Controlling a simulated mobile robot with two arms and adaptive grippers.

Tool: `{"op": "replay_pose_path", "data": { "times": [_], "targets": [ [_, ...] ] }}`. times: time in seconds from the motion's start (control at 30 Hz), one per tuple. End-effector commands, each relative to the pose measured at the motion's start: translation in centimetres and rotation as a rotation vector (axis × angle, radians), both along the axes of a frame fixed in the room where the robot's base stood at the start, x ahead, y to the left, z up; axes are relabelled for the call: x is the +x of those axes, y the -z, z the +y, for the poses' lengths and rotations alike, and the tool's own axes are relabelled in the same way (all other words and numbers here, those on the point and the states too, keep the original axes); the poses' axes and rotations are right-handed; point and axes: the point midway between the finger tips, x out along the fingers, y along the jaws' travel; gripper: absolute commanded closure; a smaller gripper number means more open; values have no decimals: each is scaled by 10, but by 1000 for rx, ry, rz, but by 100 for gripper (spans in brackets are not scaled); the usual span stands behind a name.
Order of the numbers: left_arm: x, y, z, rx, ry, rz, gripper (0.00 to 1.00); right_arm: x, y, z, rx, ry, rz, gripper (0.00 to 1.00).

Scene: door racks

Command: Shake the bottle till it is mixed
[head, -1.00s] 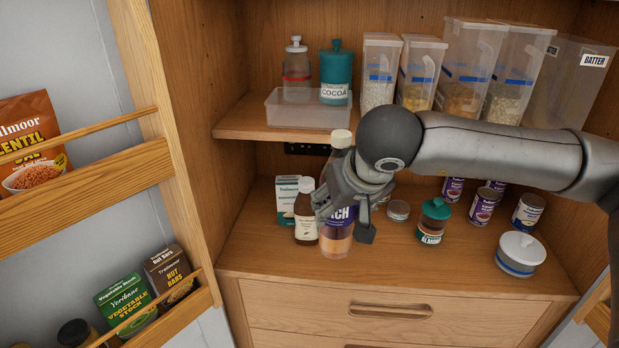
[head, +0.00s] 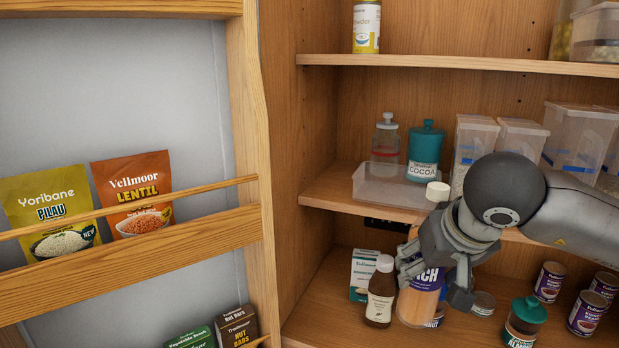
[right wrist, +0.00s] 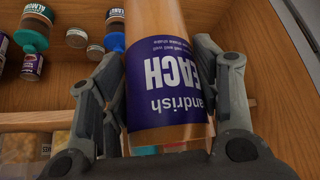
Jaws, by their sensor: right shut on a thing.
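The bottle (head: 423,298) has a cream cap, a dark blue label and orange-brown contents. In the head view it is upright at the lower shelf, partly hidden by my right gripper (head: 434,278). The right gripper is shut around its middle. The bottle also fills the middle of the right wrist view (right wrist: 168,82), label upside down there, with a finger on each side. I cannot tell whether its base touches the shelf. My left gripper does not show.
A brown bottle (head: 380,292) and a white-green box (head: 363,275) stand just left of the held bottle. A green-lidded jar (head: 524,322) and several cans (head: 549,281) stand to the right. The upper shelf (head: 330,192), with a clear tray (head: 385,187), is close above.

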Motion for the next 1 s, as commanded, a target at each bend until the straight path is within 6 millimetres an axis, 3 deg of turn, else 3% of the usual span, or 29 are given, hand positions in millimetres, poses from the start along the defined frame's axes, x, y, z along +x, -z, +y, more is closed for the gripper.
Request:
{"op": "replay_pose_path", "data": {
  "times": [0.03,0.07,0.1,0.17,0.2,0.3,0.33,0.37,0.4,0.47,0.5,0.6,0.63,0.67,0.7,0.73,1.0],
  "targets": [
    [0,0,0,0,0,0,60,0,-11,1,-2,-3,3,86],
    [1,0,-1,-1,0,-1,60,-2,5,0,-7,-2,15,86],
    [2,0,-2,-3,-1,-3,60,-4,37,-1,-11,-3,26,86],
    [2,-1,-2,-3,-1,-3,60,-3,56,-1,-7,-2,17,86],
    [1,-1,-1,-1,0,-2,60,0,47,0,-3,-1,5,86],
    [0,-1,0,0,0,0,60,1,-11,1,1,0,-4,86],
    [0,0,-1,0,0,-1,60,0,-11,1,-2,-3,3,86],
    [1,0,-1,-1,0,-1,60,-2,5,0,-7,-3,15,86],
    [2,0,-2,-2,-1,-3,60,-4,37,-1,-11,-3,26,86],
    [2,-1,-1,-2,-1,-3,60,-3,56,-1,-7,-2,17,86],
    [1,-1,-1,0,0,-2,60,0,47,0,-3,-1,5,86],
    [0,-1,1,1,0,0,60,1,-11,1,1,0,-4,86],
    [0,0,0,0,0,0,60,0,-11,1,-2,-3,3,86],
    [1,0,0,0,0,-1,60,-2,5,0,-7,-3,15,86],
    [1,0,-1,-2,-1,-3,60,-4,37,-1,-11,-3,26,86],
    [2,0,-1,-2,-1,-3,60,-4,51,-1,-10,-3,24,86],
    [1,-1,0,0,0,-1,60,-1,52,0,-4,-1,7,86]
  ]
}}
